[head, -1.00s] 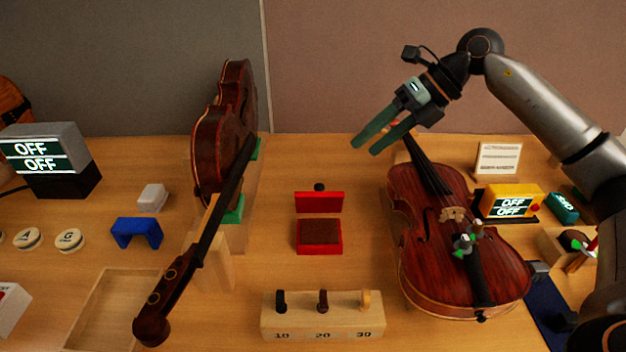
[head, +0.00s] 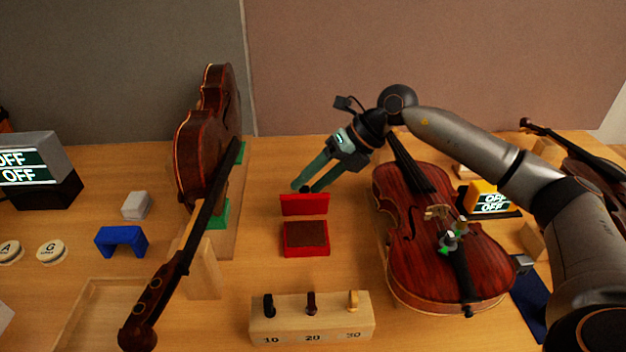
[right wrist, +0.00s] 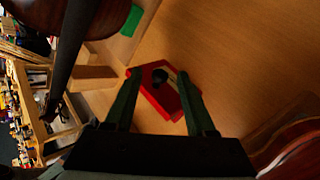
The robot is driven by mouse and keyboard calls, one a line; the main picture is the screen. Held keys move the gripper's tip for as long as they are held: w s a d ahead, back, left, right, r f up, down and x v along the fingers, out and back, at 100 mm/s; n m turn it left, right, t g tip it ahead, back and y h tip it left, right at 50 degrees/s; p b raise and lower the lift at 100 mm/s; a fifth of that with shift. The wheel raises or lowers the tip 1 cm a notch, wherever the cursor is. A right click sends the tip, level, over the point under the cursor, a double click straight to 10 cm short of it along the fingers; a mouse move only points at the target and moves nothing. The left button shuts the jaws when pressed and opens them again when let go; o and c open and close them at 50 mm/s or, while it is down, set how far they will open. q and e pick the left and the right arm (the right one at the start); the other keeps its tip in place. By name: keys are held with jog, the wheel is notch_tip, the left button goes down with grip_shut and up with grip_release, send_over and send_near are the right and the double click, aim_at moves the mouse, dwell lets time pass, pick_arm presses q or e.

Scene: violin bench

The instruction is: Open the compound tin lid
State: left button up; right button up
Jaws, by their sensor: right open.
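The red compound tin (head: 306,239) sits on the bench between the two violins, with its dark brown contents showing. Its red lid (head: 304,204) stands raised along the tin's far edge. A small black knob shows behind the lid in the head view, partly hidden by the fingertips, and in the right wrist view (right wrist: 160,76). My right gripper (head: 305,188) is open just behind and above the lid, fingers pointing down-left. In the right wrist view its fingertips (right wrist: 159,74) lie on either side of the knob; whether they touch it I cannot tell. My left gripper is not in view.
A violin (head: 425,235) lies to the right, under my right arm. Another violin (head: 205,150) stands in a wooden support at left. A wooden block with three pegs (head: 312,318) stands in front of the tin. Bare bench surrounds the tin.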

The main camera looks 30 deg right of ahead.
jog(key=shift+c, duration=0.3)
grip_shut()
dwell(1.1)
